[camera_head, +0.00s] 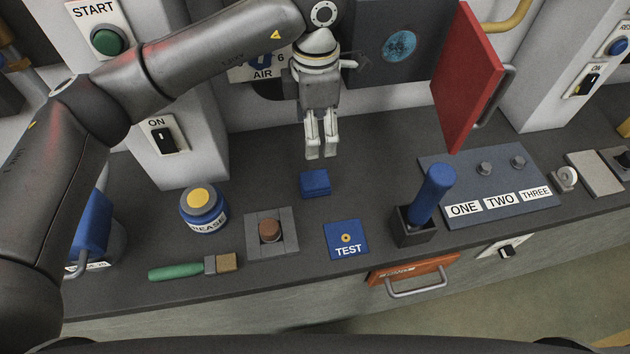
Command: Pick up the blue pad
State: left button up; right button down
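A small plain blue block-like pad (315,183) lies on the dark grey counter (380,175), near the middle. A flat blue square marked TEST (347,240) lies in front of it and slightly to the right. My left gripper (321,156) points down above and just behind the plain blue pad, apart from it. Its two fingers show a narrow gap with nothing between them. My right gripper is not in view.
A blue-handled stick in a black holder (418,215) stands to the right, below an open red door (465,80). A grease tin (204,212), a grey square with a brown knob (271,232) and a green brush (190,268) lie to the left.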

pick_arm(q)
notch_tip(320, 180, down, 6)
jog(key=b, duration=0.3)
jog(key=shift+w+r+b, duration=0.1)
jog(key=shift+r+b, duration=0.15)
jog(key=shift+b, duration=0.1)
jog(key=p, duration=0.1)
send_over(317, 179)
jog(key=f, duration=0.4)
jog(key=shift+w+a+f, duration=0.15)
jog(key=shift+w+f, duration=0.05)
jog(key=shift+w, duration=0.15)
jog(key=f, duration=0.1)
jog(key=f+p, duration=0.1)
jog(key=f, duration=0.1)
jog(key=f+p, duration=0.1)
jog(key=shift+s+d+f, duration=0.2)
jog(key=shift+s+f, duration=0.1)
jog(key=shift+s, duration=0.1)
jog(key=shift+f, duration=0.5)
jog(key=c, duration=1.1)
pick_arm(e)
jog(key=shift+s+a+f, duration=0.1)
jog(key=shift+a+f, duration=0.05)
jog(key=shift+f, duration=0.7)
pick_arm(q)
jog(key=shift+r, duration=0.1)
